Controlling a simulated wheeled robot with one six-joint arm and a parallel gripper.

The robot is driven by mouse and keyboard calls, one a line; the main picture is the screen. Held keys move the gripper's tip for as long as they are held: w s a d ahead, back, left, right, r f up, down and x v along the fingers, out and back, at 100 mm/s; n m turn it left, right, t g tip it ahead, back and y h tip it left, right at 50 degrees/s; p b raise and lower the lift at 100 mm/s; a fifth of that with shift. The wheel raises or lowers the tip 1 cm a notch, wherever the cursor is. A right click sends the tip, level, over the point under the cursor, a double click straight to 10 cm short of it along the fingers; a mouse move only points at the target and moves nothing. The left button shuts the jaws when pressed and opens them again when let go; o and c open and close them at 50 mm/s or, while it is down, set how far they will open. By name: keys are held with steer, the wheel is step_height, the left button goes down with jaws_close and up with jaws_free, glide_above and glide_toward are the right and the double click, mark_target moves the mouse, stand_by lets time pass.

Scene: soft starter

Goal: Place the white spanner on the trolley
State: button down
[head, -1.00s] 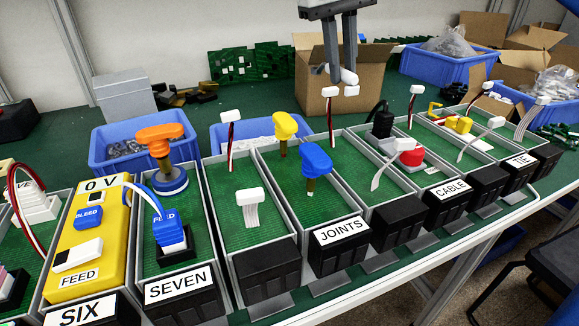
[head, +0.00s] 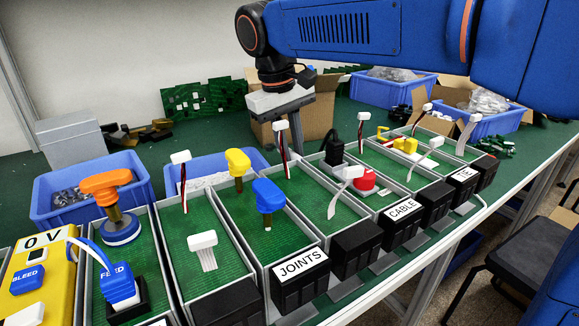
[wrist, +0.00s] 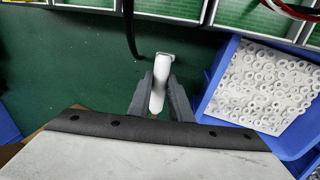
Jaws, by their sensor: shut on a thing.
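My gripper (wrist: 160,84) is shut on a white, rounded piece that I take to be the white spanner (wrist: 160,70), seen from above in the wrist view. In the head view my gripper (head: 286,128) hangs in front of the cardboard box, behind the row of bins; the spanner is not clear there. In the wrist view it hangs over the green bench top between the bin row and a blue crate. No trolley can be made out in either view.
Labelled bins (head: 300,270) with cables and coloured knobs line the bench front. Upright connectors (head: 181,157) stick up from them. Blue crates (head: 52,197) and cardboard boxes stand behind. A dark chair (head: 520,262) stands at the right.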

steer(key=shift+f, duration=2.05)
steer(key=c, duration=1.6)
jaws_free()
steer(key=r, duration=0.3)
steer(key=a+r, duration=0.1)
steer(key=r, duration=0.3)
steer(key=s+a+r, duration=0.1)
steer(key=r, duration=0.3)
steer(key=shift+s+r, duration=0.1)
steer(key=shift+r, duration=0.1)
steer(key=shift+o, duration=0.3)
steer(key=r, duration=0.5)
steer(key=shift+a, duration=0.25)
steer(key=f, duration=0.3)
steer(key=d+f, duration=0.1)
steer(key=f, duration=0.3)
steer(key=w+f, duration=0.1)
steer(key=f, duration=0.2)
steer(key=shift+d+f, duration=0.25)
steer(key=shift+d, duration=0.1)
steer(key=shift+w+d+f, duration=0.1)
steer(key=shift+w+f, duration=0.1)
steer(key=shift+f, duration=1.35)
steer(key=shift+w+d+f, duration=0.1)
steer(key=shift+w+f, duration=0.1)
steer(key=shift+f, duration=1.35)
